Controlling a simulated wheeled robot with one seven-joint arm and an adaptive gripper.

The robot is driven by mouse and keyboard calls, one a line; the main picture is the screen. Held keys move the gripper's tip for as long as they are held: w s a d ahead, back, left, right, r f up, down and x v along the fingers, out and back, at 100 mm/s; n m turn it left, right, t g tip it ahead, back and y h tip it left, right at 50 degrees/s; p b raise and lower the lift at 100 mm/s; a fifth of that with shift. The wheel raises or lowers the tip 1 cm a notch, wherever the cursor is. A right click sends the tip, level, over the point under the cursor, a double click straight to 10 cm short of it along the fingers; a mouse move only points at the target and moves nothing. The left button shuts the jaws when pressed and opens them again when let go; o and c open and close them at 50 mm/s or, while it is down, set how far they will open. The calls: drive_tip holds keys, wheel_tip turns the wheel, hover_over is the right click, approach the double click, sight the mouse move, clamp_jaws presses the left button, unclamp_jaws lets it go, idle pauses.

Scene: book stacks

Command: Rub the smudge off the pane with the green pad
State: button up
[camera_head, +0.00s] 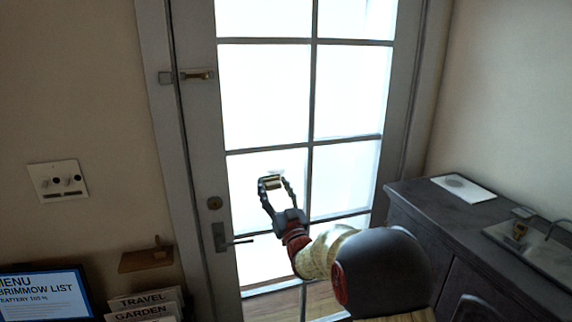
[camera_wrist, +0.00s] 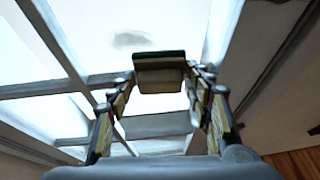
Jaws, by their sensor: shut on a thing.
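My gripper (camera_head: 273,184) is shut on the pad (camera_head: 271,183), which sits between its fingertips in front of the glazed door. In the wrist view the pad (camera_wrist: 159,74) shows a dark green edge and a tan body, with a finger (camera_wrist: 160,78) on each side. The smudge (camera_wrist: 131,40) is a grey oval patch on the bright pane (camera_wrist: 95,20), just beyond the pad and to its left. In the head view the smudge (camera_head: 277,172) is a faint mark just above the pad on the left-column pane (camera_head: 240,185). I cannot tell whether the pad touches the glass.
Grey bars (camera_head: 313,90) divide the door's panes. A door handle (camera_head: 222,238) and a latch (camera_head: 195,76) are on its left side. A dark counter (camera_head: 412,195) with a white sheet (camera_head: 464,188) and a sink stands right. A screen (camera_head: 45,292) and signs are lower left.

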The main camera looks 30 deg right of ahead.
drive_tip(key=shift+s+a+f+h+p, duration=0.25)
drive_tip(key=shift+a+f+h+p, duration=0.2)
drive_tip(key=shift+f+p, duration=0.3)
drive_tip(key=shift+s+d+r+m+h, duration=0.35)
drive_tip(key=shift+s+r+m+h, duration=0.05)
drive_tip(key=shift+r+m+h, duration=0.15)
drive_tip(key=shift+w+d+f+p, duration=0.1)
drive_tip(key=shift+w+d+p, duration=0.1)
drive_tip(key=shift+w, duration=0.75)
drive_tip(key=shift+w+d+r+p, duration=0.1)
drive_tip(key=shift+w+d+p, duration=0.1)
drive_tip(key=shift+w, duration=0.7)
drive_tip(key=shift+w+d+f+p, duration=0.1)
drive_tip(key=shift+w+d+p, duration=0.1)
drive_tip(key=shift+w, duration=0.75)
drive_tip(key=shift+w+d+b, duration=0.2)
drive_tip(key=shift+w+b, duration=0.5)
drive_tip(key=shift+w, duration=0.3)
drive_tip(key=shift+d, duration=0.1)
